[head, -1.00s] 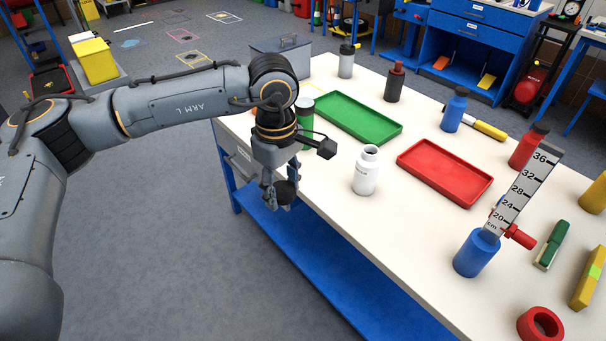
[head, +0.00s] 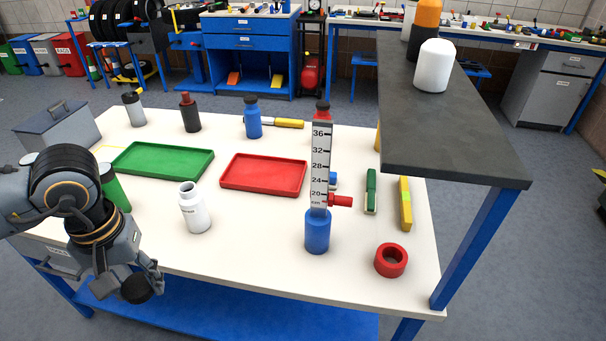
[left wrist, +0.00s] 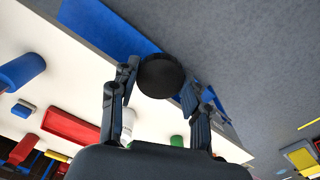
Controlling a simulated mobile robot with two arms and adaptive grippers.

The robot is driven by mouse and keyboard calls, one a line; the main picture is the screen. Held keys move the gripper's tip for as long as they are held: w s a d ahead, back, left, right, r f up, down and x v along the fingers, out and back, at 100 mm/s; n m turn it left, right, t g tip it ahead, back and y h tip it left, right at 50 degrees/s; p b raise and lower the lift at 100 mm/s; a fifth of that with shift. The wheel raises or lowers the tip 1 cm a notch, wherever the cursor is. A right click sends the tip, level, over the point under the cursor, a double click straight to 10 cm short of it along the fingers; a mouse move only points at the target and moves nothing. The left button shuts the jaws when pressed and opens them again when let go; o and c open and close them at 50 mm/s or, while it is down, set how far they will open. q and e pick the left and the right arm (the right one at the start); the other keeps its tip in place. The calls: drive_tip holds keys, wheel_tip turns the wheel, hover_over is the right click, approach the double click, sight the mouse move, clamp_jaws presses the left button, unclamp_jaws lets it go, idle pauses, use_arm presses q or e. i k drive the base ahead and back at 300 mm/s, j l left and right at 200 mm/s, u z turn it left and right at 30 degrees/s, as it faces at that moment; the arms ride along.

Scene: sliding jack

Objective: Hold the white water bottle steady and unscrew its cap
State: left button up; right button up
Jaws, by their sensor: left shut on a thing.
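The white water bottle (head: 195,210) stands upright on the white table near its front edge, its neck open and bare. In the left wrist view a strip of white that looks like the bottle (left wrist: 128,121) shows behind one finger. My left gripper (head: 143,284) is shut on a round black cap (left wrist: 160,75), held between its fingertips. In the head view the gripper is beyond the table's front edge, to the left of and apart from the bottle. My right gripper is not in view.
A green tray (head: 163,160) and a red tray (head: 263,173) lie behind the bottle. A blue bottle (head: 317,233) stands to the right by an upright ruler (head: 320,165), near a red ring (head: 391,260). A dark raised shelf (head: 450,135) overhangs the right end.

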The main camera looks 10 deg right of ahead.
sight(191, 202)
drive_tip(key=i+j+z, duration=0.1)
drive_tip(key=z, duration=0.35)
drive_tip(key=i+j+z, duration=0.1)
drive_tip(key=j+z, duration=0.3)
drive_tip(key=i+j+z, duration=0.1)
drive_tip(key=z, duration=0.35)
drive_tip(key=j+z, duration=0.25)
drive_tip(key=z, duration=0.2)
drive_tip(key=j+z, duration=0.15)
drive_tip(key=j, duration=0.6)
drive_tip(key=k+j+z, duration=0.1)
drive_tip(key=j, duration=0.65)
